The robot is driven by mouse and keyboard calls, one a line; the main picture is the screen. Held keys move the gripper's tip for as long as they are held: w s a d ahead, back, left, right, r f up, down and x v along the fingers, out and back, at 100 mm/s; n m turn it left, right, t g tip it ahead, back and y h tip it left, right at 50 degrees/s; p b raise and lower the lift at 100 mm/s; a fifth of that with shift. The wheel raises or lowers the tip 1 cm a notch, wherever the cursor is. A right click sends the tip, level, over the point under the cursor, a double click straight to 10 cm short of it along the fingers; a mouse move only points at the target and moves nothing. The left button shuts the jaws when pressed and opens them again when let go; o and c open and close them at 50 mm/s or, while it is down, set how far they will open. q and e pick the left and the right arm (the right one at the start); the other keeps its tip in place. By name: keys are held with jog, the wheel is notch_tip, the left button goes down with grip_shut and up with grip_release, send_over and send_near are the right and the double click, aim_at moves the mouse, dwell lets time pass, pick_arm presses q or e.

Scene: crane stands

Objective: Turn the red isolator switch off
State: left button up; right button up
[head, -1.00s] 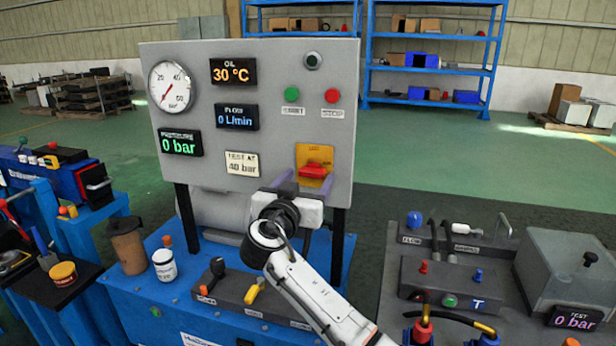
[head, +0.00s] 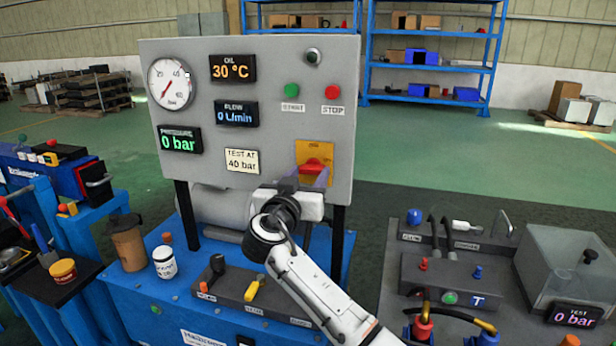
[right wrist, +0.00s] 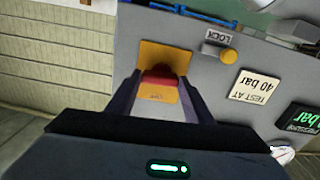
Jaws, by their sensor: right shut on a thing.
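The red isolator switch (head: 312,165) sits on a yellow plate (head: 328,148) at the lower right of the grey panel (head: 260,185). My right gripper (head: 308,178) reaches up to it from below, with one finger on each side of the red handle. It is shut on the handle. In the right wrist view, turned upside down, the red handle (right wrist: 160,76) lies between the fingertips (right wrist: 160,88), in front of the yellow plate (right wrist: 165,54). The fingers partly hide the handle, so its exact angle is hard to tell. My left gripper is not in view.
Green (head: 291,90) and red (head: 333,92) buttons sit above the switch. A yellow knob (right wrist: 229,56) by a LOCK label shows beside it in the wrist view. Below are a valve block (head: 235,290), a brown cup (head: 128,245) and a white jar (head: 164,263).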

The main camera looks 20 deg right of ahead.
jog(key=shift+n, duration=1.1)
jog(key=n, duration=0.2)
jog(key=shift+n, duration=1.2)
jog(key=n+p, duration=0.1)
jog(key=n, duration=0.1)
jog(key=shift+r+n, duration=0.15)
jog(key=shift+n, duration=0.25)
jog(key=n+p, duration=0.1)
jog(key=n, duration=0.1)
jog(key=shift+n+p, duration=0.3)
jog(key=shift+p, duration=0.05)
jog(key=shift+n+p, duration=1.3)
jog(key=shift+n, duration=1.3)
jog(key=o, duration=1.1)
jog(key=shift+c, duration=0.2)
jog(key=shift+a, duration=0.1)
